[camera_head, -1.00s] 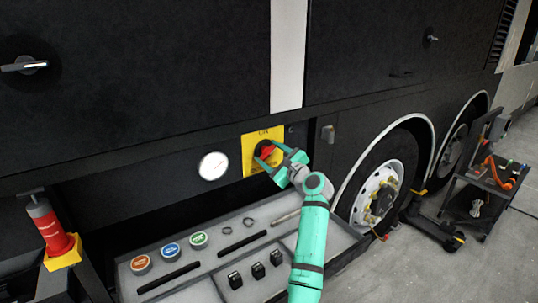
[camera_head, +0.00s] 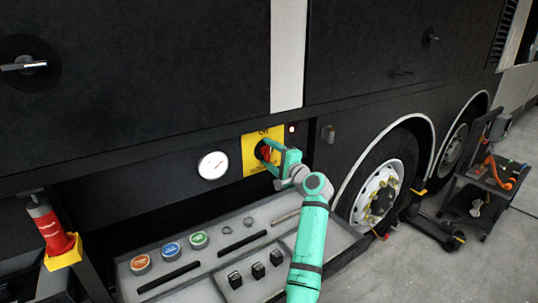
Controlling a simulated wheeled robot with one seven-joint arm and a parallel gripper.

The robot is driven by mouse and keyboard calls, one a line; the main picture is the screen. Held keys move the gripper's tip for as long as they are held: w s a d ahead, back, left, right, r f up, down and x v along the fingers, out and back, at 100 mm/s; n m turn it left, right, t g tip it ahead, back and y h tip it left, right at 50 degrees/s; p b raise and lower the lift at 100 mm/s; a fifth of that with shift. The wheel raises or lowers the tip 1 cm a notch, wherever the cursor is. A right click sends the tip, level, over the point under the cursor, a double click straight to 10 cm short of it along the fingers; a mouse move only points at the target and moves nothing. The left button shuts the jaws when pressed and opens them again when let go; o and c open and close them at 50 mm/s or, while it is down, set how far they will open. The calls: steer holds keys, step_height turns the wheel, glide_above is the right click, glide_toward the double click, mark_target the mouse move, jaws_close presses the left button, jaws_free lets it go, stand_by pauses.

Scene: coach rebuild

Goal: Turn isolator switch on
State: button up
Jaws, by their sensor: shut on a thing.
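The isolator switch is a red handle (camera_head: 265,153) on a dark round base, set on a yellow plate (camera_head: 249,162) on the side of the black coach. The plate has a dark label along its top edge. My gripper (camera_head: 268,154) is shut on the red handle, with its fingers one above the other. The handle looks close to upright, and my fingers hide part of it. A small light (camera_head: 291,129) to the upper right of the plate shows bright white.
A round white gauge (camera_head: 213,165) sits left of the plate. Below is a grey tray (camera_head: 238,214) with coloured round lids, black parts and rings. A red extinguisher (camera_head: 48,224) stands at left. A coach wheel (camera_head: 378,193) and a tool cart (camera_head: 487,182) are at right.

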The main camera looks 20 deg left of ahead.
steer(key=shift+f+n, duration=0.1)
steer(key=shift+n, duration=0.5)
steer(key=o, duration=1.1)
steer(key=shift+c, duration=0.2)
steer(key=shift+d, duration=0.15)
steer(key=v, duration=1)
steer(key=shift+s+d, duration=0.2)
steer(key=shift+s, duration=0.1)
